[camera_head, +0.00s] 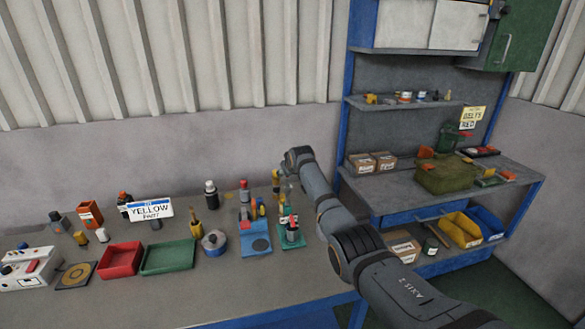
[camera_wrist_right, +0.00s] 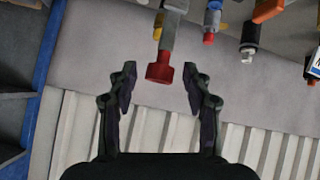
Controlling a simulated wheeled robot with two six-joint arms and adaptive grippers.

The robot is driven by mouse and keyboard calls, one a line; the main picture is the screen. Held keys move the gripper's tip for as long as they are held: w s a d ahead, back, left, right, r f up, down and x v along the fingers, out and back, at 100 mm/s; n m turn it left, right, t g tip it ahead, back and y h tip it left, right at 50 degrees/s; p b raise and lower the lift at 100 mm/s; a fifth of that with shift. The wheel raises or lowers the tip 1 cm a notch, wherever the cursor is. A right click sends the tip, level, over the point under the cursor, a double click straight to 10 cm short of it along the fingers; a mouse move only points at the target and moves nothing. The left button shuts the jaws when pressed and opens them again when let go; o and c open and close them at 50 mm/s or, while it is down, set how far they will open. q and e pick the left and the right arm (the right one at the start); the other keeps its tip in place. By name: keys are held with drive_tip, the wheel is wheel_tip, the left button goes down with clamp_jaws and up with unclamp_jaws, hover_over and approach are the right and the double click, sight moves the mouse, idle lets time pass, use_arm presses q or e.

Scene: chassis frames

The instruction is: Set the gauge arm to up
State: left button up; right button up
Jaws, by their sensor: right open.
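A small upright device with a red top (camera_head: 291,220) stands on a green base (camera_head: 291,237) near the right end of the long bench; I cannot tell for sure that it is the gauge. In the right wrist view, a grey shaft with a red knob (camera_wrist_right: 160,72) extends between the fingertips of my right gripper (camera_wrist_right: 158,82). The gripper is open, with visible gaps on both sides of the knob. In the head view my right arm reaches over the bench's right end, and its fingers are hard to make out. My left gripper is not in view.
Left of the device are a blue tray (camera_head: 259,244), a round pot (camera_head: 214,243), a green tray (camera_head: 167,257), a red tray (camera_head: 120,260) and several bottles. A YELLOW sign (camera_head: 150,210) stands behind. A blue-framed shelf unit (camera_head: 425,190) stands at right.

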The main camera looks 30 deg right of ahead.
drive_tip(key=v, duration=1)
drive_tip(key=shift+s, duration=0.3)
drive_tip(key=shift+r, duration=0.1)
